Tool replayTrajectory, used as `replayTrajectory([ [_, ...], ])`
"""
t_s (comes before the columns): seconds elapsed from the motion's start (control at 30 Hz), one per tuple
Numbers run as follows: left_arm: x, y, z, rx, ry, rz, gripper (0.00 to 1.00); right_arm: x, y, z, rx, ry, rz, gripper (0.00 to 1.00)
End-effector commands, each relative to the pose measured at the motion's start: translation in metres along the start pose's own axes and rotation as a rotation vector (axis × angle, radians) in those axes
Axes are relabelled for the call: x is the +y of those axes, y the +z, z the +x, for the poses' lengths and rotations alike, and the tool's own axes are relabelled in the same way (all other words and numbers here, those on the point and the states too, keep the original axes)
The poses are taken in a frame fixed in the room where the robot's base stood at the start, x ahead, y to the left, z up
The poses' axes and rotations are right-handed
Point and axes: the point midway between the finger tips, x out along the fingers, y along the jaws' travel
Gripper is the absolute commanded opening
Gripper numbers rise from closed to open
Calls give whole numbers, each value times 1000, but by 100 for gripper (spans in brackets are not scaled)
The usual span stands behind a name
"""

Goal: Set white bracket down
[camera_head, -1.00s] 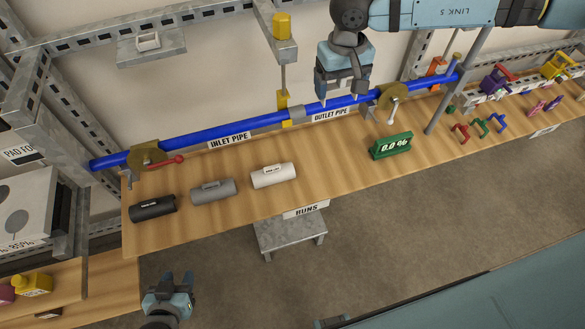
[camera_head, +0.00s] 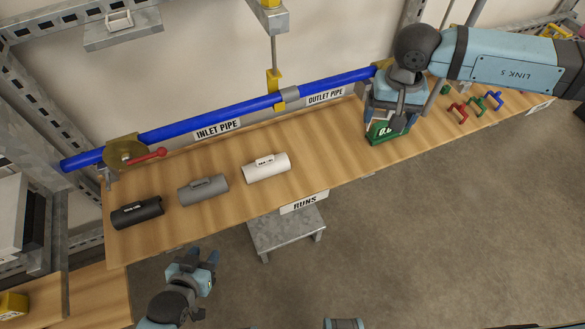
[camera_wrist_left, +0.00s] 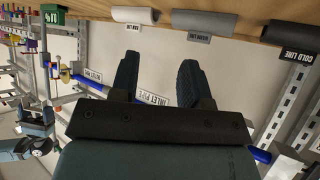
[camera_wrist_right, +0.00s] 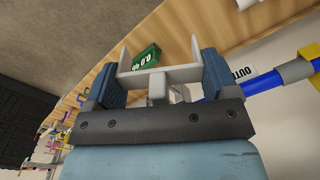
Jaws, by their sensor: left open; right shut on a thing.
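The white bracket (camera_wrist_right: 183,75) shows in the right wrist view as a pale U-shaped piece with a short stem, between the fingers of my right gripper (camera_wrist_right: 160,70). The gripper is shut on it. In the head view my right gripper (camera_head: 388,120) points down over the green display (camera_head: 378,137) at the bench's right part and partly covers it; the bracket is mostly hidden there. I cannot tell its height above the bench. My left gripper (camera_head: 203,261) is open and empty in front of the bench, and its spread fingers show in the left wrist view (camera_wrist_left: 158,82).
Black (camera_head: 137,212), grey (camera_head: 203,190) and white (camera_head: 266,167) sleeves lie on the wooden bench (camera_head: 320,165). The blue pipe (camera_head: 205,124) runs along the back. Red, green and blue small handles (camera_head: 457,112) stand right of the display. Bench between white sleeve and display is clear.

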Motion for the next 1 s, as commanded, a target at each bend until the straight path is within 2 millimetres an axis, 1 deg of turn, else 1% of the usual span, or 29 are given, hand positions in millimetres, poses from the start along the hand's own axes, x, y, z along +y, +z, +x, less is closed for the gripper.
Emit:
replayTrajectory([
  [0.03,1,20,14,4,3,-1,43,-1,4,38,-6,-5,33,58],
  [0.1,2,30,23,8,7,-2,43,-1,6,67,-4,-8,85,58],
  [0.27,3,56,44,13,15,-3,43,2,10,132,0,-14,221,58],
  [0.3,4,64,49,12,18,-1,43,4,12,149,0,-13,258,58],
  [0.37,4,75,57,9,23,2,43,7,13,174,1,-13,316,58],
  [0.4,5,81,62,11,26,4,43,10,14,189,3,-10,355,58],
  [0.5,6,94,73,16,34,10,43,19,17,226,5,-4,451,58],
  [0.6,6,104,82,15,38,12,43,28,20,255,7,5,534,58],
  [0.7,7,108,86,22,40,11,43,36,21,275,9,13,599,58],
  [0.8,7,112,89,23,41,10,43,41,22,286,12,20,640,58],
  [0.87,7,112,90,22,42,10,43,42,21,288,13,21,656,58],
  [0.93,8,111,89,23,42,9,43,39,15,290,14,22,664,58],
  [1.0,8,109,89,26,42,8,43,33,3,290,15,21,667,58],
])
